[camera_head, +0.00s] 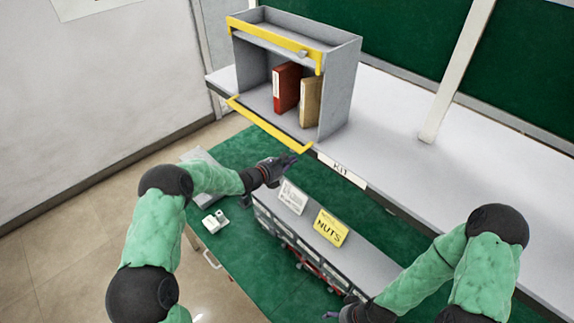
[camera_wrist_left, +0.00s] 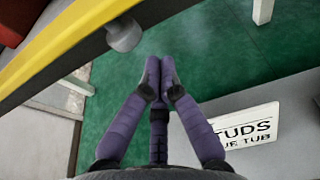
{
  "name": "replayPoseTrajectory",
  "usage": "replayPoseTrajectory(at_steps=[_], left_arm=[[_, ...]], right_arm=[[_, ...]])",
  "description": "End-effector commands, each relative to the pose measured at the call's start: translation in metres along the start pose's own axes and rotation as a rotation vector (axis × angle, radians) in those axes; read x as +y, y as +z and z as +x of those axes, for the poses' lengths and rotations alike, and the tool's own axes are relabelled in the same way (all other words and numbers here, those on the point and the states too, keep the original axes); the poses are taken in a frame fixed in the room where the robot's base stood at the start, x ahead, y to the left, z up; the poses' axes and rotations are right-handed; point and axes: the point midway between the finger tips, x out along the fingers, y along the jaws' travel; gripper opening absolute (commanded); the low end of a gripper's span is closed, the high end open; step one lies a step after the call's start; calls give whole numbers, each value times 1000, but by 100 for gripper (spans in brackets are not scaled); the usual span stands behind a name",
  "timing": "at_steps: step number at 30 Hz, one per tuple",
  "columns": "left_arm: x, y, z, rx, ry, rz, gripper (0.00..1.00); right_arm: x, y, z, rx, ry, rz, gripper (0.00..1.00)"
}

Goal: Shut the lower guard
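The lower guard (camera_head: 268,126) is a yellow bar with short upturned ends. It lies low along the front of the grey open-fronted cabinet (camera_head: 340,85), leaving the opening uncovered. In the left wrist view the yellow guard (camera_wrist_left: 60,48) crosses the upper left, with a round grey knob (camera_wrist_left: 124,33) under its edge. My left gripper (camera_head: 286,162) is just below and in front of the guard's right end. In the wrist view its fingertips (camera_wrist_left: 158,72) are together with nothing between them, apart from the knob. My right gripper (camera_head: 335,314) is at the bottom edge, mostly hidden.
An upper yellow guard (camera_head: 272,40) crosses the cabinet top. A red binder (camera_head: 287,88) and a tan one (camera_head: 310,101) stand inside. Below are a green bench (camera_head: 232,255), a drawer unit with a yellow NUTS sign (camera_head: 331,228) and a white sign (camera_head: 293,196). The grey shelf right of the cabinet is clear.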

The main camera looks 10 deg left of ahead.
Motion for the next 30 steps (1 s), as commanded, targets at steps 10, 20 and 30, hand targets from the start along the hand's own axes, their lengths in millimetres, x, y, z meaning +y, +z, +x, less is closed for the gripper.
replayPoseTrajectory(at_steps=[10, 20, 30], left_arm=[[-1, 20, -7, 1, -2, 0, 0], [-1, 20, -8, 4, -2, 0, 0], [-1, 24, -12, 61, -2, 0, 0]], right_arm=[[-3, 0, -9, 0, 0, 0, 74], [-3, 0, -9, 0, 0, 0, 74], [-7, 1, -19, 0, 0, 0, 74]])
